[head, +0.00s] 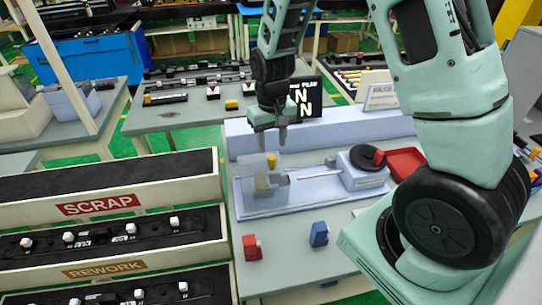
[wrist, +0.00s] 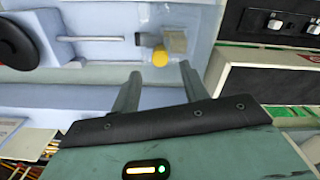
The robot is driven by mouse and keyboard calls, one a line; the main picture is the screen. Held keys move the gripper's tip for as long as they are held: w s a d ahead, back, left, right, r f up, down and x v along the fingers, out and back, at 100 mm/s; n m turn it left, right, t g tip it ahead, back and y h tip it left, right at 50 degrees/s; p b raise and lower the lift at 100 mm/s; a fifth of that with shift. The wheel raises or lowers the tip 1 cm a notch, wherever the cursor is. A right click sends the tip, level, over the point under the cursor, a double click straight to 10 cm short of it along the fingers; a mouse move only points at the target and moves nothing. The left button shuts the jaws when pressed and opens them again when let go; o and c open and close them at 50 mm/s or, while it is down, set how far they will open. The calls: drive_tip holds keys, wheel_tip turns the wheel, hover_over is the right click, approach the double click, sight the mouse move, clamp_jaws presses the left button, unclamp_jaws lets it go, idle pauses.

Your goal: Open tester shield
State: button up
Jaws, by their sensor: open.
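The tester (head: 320,190) is a pale blue fixture on the grey bench, with a thin rod along it and a dark round dial (head: 367,157) at its right end. A clear shield (head: 258,197) stands at its left end, seemingly closed over a small grey block. A yellow knob (head: 272,160) shows at the top of the shield area. My gripper (head: 272,146) points down above the knob, jaws open and empty. In the wrist view the yellow knob (wrist: 160,57) lies just beyond and between the fingertips (wrist: 160,70). Whether they touch it cannot be told.
A red tray (head: 405,163) sits right of the tester. A red block (head: 252,247) and a blue block (head: 319,234) stand in front of it. The SCRAP bin (head: 98,205) and REWORK bin (head: 105,268) are on the left. A long pale box (head: 320,130) runs behind the tester.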

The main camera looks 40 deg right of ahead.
sight(273, 157)
wheel_tip(273, 157, down, 7)
drive_tip(key=shift+p, duration=0.7)
clamp_jaws()
